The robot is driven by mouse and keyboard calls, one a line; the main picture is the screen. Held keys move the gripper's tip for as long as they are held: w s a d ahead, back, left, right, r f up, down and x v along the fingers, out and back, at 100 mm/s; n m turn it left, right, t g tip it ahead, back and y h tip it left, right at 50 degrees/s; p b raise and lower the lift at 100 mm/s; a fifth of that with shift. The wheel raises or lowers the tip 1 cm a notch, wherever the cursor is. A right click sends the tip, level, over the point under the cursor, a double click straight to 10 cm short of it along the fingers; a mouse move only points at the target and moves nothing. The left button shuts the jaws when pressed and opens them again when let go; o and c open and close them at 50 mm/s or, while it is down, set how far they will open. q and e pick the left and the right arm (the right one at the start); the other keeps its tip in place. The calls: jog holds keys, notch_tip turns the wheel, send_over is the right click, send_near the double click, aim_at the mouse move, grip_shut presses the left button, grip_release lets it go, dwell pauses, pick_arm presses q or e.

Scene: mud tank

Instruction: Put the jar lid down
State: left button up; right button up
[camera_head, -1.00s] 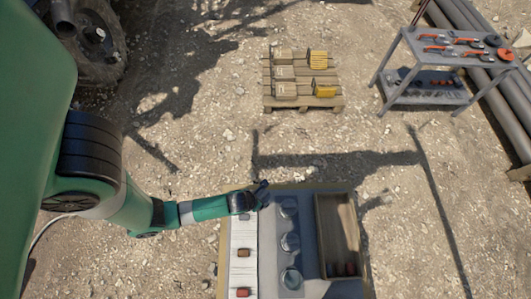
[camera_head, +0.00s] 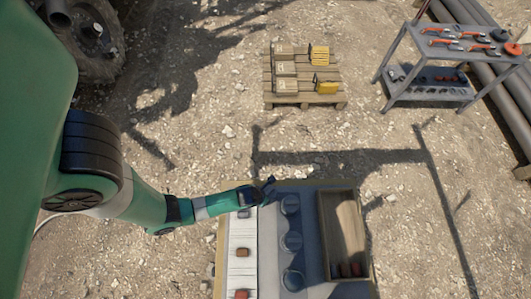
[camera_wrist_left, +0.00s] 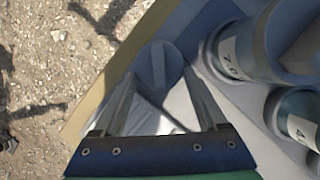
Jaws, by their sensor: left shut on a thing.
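The jar lid (camera_wrist_left: 158,66) is a dark blue-grey disc between my left fingertips in the left wrist view. My left gripper (camera_head: 268,189) is shut on it, over the far edge of the work table, just left of the farthest jar. The gripper also shows in the left wrist view (camera_wrist_left: 160,92). Several grey-blue jars stand in a row: a far one (camera_head: 290,205), a middle one (camera_head: 292,242) and a near one (camera_head: 293,280). The left wrist view shows two labelled jars close by on the right. In the head view the lid is too small to make out.
A white strip (camera_head: 241,262) with small brown and red blocks lies left of the jars. A wooden-walled tray (camera_head: 325,222) with red items is on the right. A pallet (camera_head: 308,99) with boxes and a metal tool cart (camera_head: 425,67) stand farther back on gravel.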

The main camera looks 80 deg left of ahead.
pick_arm(q)
jog(key=shift+f, duration=0.45)
jog(key=o, duration=1.2)
jog(key=shift+o, duration=0.2)
jog(key=shift+r, duration=0.15)
jog(key=p+v, duration=0.9)
jog(key=v, duration=0.3)
jog(key=shift+r+p, duration=0.4)
jog(key=shift+r, duration=0.1)
jog(key=shift+w+a, duration=0.1)
jog(key=shift+w, duration=0.05)
